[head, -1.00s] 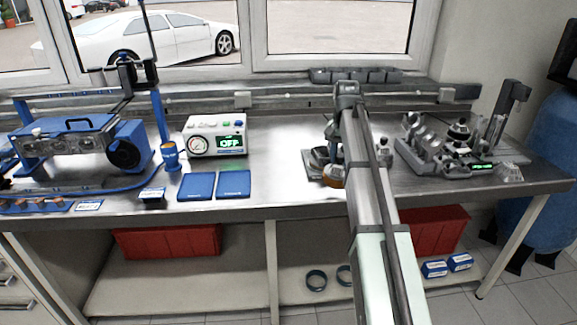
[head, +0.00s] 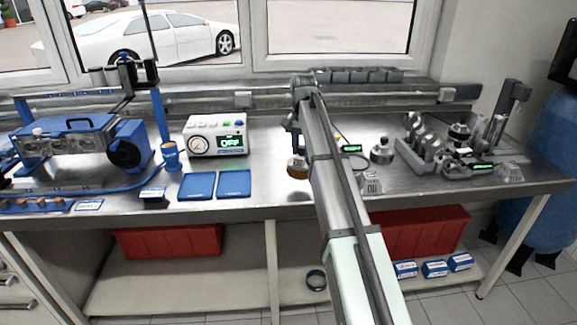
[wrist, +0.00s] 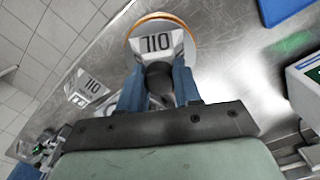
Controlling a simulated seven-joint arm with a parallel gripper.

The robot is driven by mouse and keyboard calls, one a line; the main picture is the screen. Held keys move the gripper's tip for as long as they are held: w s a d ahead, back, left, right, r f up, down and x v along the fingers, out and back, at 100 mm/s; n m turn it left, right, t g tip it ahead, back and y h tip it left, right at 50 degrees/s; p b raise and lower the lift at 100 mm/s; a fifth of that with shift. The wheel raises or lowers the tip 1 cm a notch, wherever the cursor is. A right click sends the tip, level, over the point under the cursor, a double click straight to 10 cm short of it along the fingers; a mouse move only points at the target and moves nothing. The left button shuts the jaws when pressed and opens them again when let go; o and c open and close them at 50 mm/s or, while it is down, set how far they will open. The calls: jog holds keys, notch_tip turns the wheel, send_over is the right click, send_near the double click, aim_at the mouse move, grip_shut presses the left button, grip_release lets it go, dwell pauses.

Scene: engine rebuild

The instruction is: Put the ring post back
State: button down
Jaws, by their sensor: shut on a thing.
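My gripper (head: 297,155) is shut on a post with a dark round knob (wrist: 159,78) between its two blue fingers. In the wrist view, a grey tapered body with a black-lettered label (wrist: 156,43) shows just beyond the knob, and a round orange-brown rim (wrist: 150,17) lies around its far end. In the head view, this orange-brown part (head: 297,170) shows below the gripper over the middle of the bench; any gap to the metal is hard to tell. My arm hides much of the held post.
A similar labelled grey block (head: 371,184) stands near the bench's front edge, right of my arm. A knobbed grey part (head: 382,152) and the engine block (head: 425,145) are farther right.

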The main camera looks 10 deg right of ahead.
jog(key=w+a+r+m, duration=0.1)
jog(key=w+r+m, duration=0.1)
jog(key=w+m, duration=0.5)
jog(key=w+a+r+m, duration=0.2)
jog(key=w+m, duration=0.3)
jog(key=w, duration=0.3)
notch_tip(320, 180, down, 10)
jog(key=shift+d, duration=0.15)
jog(key=shift+w+f, duration=0.1)
jog(key=c, duration=0.8)
grip_release()
notch_tip(320, 180, up, 12)
jog(key=shift+r, duration=0.15)
